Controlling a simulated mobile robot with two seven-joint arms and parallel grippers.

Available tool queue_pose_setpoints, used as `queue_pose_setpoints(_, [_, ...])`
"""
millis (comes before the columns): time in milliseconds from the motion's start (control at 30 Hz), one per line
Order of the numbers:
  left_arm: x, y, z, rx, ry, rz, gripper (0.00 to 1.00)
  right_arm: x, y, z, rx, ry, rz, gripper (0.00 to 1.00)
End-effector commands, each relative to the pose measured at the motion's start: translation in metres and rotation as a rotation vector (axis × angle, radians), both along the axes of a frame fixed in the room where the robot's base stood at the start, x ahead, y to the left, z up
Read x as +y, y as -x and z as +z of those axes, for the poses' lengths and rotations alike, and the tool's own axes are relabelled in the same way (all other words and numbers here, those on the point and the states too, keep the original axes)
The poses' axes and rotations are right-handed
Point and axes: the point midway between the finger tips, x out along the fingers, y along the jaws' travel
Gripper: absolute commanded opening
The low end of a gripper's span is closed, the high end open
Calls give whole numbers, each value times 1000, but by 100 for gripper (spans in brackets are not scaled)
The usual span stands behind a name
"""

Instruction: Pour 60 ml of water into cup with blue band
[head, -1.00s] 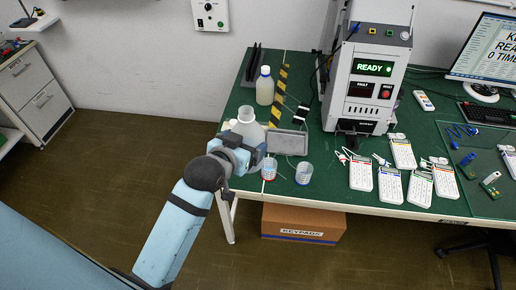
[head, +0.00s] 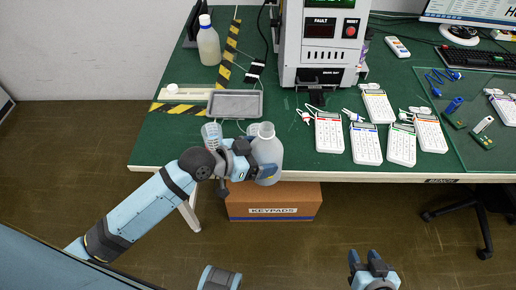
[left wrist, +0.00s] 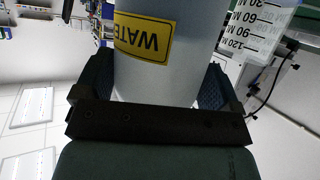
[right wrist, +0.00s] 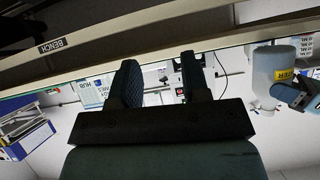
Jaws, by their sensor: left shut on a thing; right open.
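My left gripper (head: 262,172) is shut on a translucent white water bottle (head: 268,152), held about upright in front of the table's front edge. Its mouth looks uncapped. In the left wrist view the bottle (left wrist: 160,60) shows its yellow WATER label between the fingers. A clear cup (head: 212,135) stands on the table left of the bottle; its band colour is hard to tell now. A second cup seems mostly hidden behind the bottle and gripper. A graduated cup (left wrist: 252,28) with ml marks shows in the left wrist view. My right gripper (head: 372,262) is open and empty, low before the table.
A grey tray (head: 235,104) lies behind the cups. The test machine (head: 318,45) and several keypads (head: 366,143) stand right. A cardboard box (head: 273,202) is under the table.

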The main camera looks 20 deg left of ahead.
Motion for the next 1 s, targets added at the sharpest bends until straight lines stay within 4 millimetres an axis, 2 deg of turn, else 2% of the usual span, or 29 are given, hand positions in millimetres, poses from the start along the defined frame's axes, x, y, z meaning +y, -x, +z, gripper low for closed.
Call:
queue_pose_setpoints(100, [0,-2,11,120,74,1,54,1,1,8,5,-4,-2,43])
queue_pose_setpoints(167, [1,-4,12,217,131,2,54,1,2,8,10,-6,-4,43])
queue_pose_setpoints(400, [1,-2,8,218,127,1,54,-1,5,-6,29,-1,-7,43])
queue_pose_setpoints(733, [4,-8,11,257,150,1,54,-2,2,5,22,-5,-10,43])
queue_pose_setpoints(1000, [5,-9,9,266,156,1,54,-3,1,4,21,-3,-11,43])
